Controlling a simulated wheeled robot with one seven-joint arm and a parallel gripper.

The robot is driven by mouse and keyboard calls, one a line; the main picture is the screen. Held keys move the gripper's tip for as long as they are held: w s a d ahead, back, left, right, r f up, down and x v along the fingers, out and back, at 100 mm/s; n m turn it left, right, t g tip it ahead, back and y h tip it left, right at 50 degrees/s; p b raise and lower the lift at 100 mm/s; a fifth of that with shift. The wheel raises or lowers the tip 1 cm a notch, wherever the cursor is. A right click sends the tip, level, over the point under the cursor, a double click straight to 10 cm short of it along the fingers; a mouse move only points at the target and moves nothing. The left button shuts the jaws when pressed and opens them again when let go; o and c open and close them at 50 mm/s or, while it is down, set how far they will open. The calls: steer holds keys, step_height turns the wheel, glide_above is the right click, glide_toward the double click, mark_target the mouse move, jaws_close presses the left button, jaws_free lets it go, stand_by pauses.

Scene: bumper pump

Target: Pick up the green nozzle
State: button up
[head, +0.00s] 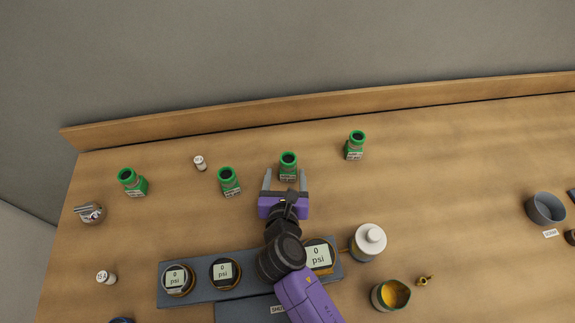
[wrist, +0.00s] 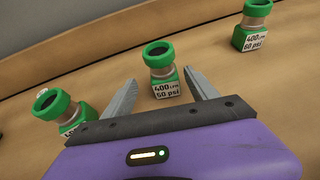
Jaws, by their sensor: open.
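Several green nozzles with dark open tops stand in a row on the wooden table. One green nozzle (head: 288,165) stands just beyond my gripper (head: 285,180), and in the wrist view this nozzle (wrist: 160,72) shows between the tips of the spread fingers (wrist: 161,95). Its label reads 400 and 60 psi. My gripper is open and empty. Other green nozzles stand to the left (head: 229,181), at the far left (head: 132,182) and to the right (head: 355,145). In the wrist view the left neighbour (wrist: 60,108) is partly hidden by my gripper.
A grey panel (head: 203,290) with several round 0 psi gauges lies under my arm. A white-lidded jar (head: 368,242), a cup of yellow stuff (head: 391,295) and a brass fitting (head: 424,281) are to its right. A wooden ledge (head: 400,98) runs along the back.

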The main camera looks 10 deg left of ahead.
mark_target(288, 173)
steer(key=shift+d+x, duration=0.15)
steer(key=shift+x, duration=1)
steer(key=shift+d+x, duration=0.2)
steer(key=shift+x, duration=0.9)
jaws_close()
